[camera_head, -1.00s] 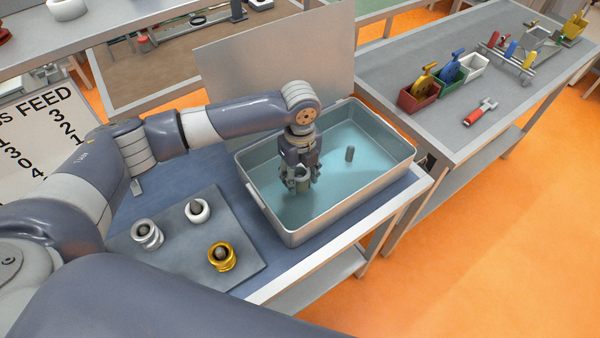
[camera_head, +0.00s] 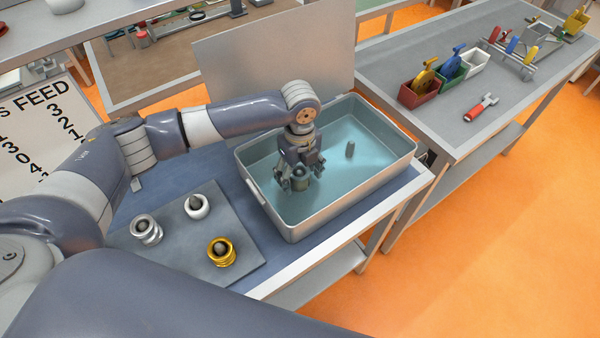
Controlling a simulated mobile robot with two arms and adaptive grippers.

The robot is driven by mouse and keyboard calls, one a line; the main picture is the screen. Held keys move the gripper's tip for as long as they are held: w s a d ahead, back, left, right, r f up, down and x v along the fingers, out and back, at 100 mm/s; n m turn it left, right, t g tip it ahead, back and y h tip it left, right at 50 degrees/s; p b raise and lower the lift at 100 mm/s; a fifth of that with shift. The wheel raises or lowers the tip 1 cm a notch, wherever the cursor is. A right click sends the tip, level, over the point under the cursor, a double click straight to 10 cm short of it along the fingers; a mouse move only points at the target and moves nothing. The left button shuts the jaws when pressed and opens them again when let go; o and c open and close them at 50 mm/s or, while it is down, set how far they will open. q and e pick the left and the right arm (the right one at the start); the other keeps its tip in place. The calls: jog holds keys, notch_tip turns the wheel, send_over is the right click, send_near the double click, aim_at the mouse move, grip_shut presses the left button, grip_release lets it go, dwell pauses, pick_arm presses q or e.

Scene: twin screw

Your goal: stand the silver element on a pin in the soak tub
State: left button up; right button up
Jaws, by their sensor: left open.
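The soak tub (camera_head: 335,216) is a grey metal basin with blue-tinted liquid. My left gripper (camera_head: 299,179) is low inside the tub, left of that pin. Its fingers are spread around a small grey, upright cylindrical piece (camera_head: 301,184). The fingers partly hide this piece, so I cannot tell if it is an element or how it sits. A shiny silver ringed element (camera_head: 146,231) stands on a pin at the left of the grey board. My right gripper is out of view.
On the grey board (camera_head: 190,262) are also a white element (camera_head: 198,206) and a gold element (camera_head: 221,253), each around a pin. A metal panel (camera_head: 275,60) stands behind the tub. The right-hand bench holds small bins and a red-handled tool (camera_head: 481,108).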

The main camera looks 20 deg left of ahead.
pick_arm(q)
notch_tip(320, 180, up, 12)
dwell(0.4)
dwell(0.5)
